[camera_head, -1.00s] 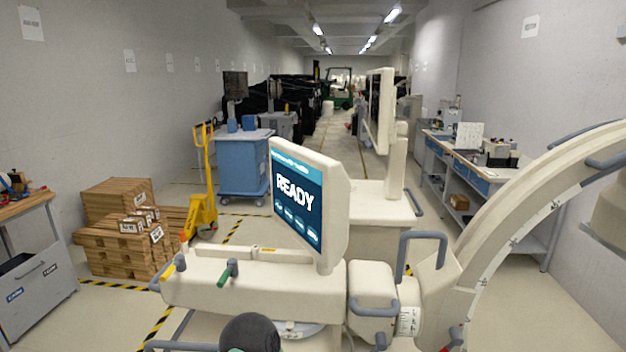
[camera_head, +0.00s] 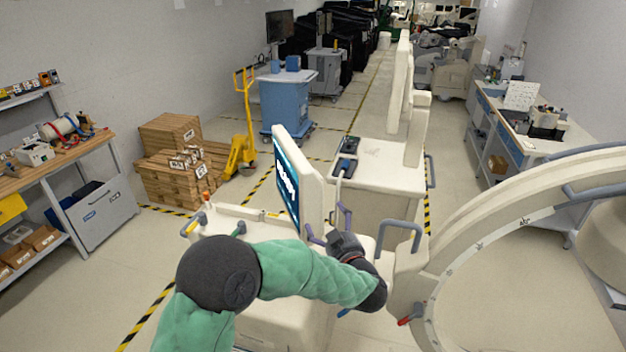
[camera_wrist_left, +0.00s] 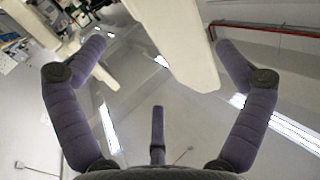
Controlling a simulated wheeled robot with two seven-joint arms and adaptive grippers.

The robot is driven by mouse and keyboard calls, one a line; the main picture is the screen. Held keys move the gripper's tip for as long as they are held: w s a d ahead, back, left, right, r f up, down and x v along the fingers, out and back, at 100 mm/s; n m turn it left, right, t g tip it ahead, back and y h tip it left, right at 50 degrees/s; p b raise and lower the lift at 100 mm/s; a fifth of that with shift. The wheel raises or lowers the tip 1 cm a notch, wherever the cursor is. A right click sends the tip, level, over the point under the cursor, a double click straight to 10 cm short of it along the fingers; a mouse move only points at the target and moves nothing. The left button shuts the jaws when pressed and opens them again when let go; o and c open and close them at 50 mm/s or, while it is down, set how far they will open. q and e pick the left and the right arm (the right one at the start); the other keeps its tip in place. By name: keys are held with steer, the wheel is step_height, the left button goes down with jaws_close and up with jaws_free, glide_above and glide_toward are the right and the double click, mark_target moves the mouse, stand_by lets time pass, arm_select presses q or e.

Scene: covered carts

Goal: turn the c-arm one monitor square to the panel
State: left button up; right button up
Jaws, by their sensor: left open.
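The C-arm monitor (camera_head: 312,190) is a cream slab on the cream control panel (camera_head: 262,222). Its blue screen (camera_head: 287,187) faces left and shows as a narrow strip, its lettering hard to read. My left arm, in a green sleeve, reaches across in front of the panel. My left gripper (camera_head: 328,222) is at the right, rear side of the monitor, near its lower edge. In the left wrist view its purple fingers (camera_wrist_left: 160,56) are spread wide, with a cream slab, apparently the monitor, between and beyond the tips. I cannot tell whether any finger touches it. My right gripper does not show.
The big C-shaped arm (camera_head: 455,245) curves up close on the right. A second cream cart (camera_head: 385,160) with tall monitors stands just behind.

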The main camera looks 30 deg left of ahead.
mark_target(314, 195)
arm_select(q)
steer(key=shift+n+g+y, duration=0.3)
steer(key=shift+y, duration=0.1)
steer(key=x, duration=0.3)
steer(key=r+p+x, duration=0.1)
steer(key=x, duration=0.3)
steer(key=r+x, duration=0.1)
steer(key=x, duration=0.2)
steer(key=shift+a, duration=0.45)
